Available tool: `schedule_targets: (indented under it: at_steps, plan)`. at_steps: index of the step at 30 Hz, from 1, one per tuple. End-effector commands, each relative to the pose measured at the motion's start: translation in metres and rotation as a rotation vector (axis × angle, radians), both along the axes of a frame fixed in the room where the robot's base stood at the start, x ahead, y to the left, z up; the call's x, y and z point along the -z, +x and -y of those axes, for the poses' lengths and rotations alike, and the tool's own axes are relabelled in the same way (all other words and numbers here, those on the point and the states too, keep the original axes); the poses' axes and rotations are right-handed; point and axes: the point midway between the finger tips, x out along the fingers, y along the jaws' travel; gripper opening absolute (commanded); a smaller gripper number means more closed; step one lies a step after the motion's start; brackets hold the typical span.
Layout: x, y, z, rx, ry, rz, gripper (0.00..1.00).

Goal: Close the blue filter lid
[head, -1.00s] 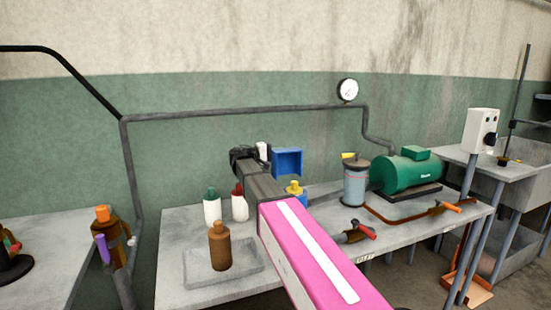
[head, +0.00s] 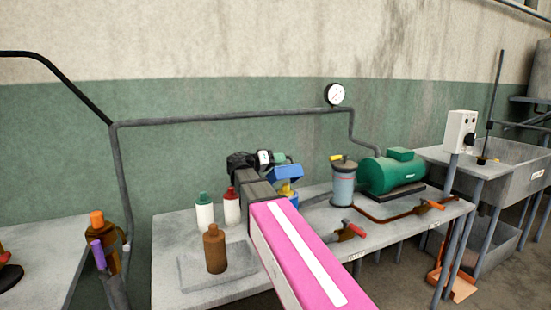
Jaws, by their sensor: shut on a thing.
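The blue filter lid (head: 286,173) is tilted partway down above the blue filter body (head: 294,201), with a gap between them. A yellow part (head: 286,188) shows in that gap. My gripper (head: 277,160) is at the lid's upper back edge, reaching in from the left. Its dark wrist shows, but the fingertips are small and partly hidden by the lid. It appears shut on the lid. My pink arm link hides part of the bench in front of the filter.
White bottles with green (head: 204,212) and red (head: 232,207) caps stand left of my arm. A brown bottle (head: 215,249) stands on a grey tray (head: 187,278). A cylindrical vessel (head: 343,184) and a green motor (head: 392,174) stand to the right. A pipe (head: 230,117) runs behind.

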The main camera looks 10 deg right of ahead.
Motion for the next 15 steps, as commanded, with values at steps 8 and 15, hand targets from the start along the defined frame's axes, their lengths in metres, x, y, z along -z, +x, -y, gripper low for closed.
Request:
schedule_targets:
  at_steps: [8,15]
  plan:
    - [0.013,-0.034,0.007,0.003,0.043,0.253,0.0]
    - [0.027,-0.052,0.01,0.003,0.081,0.445,0.0]
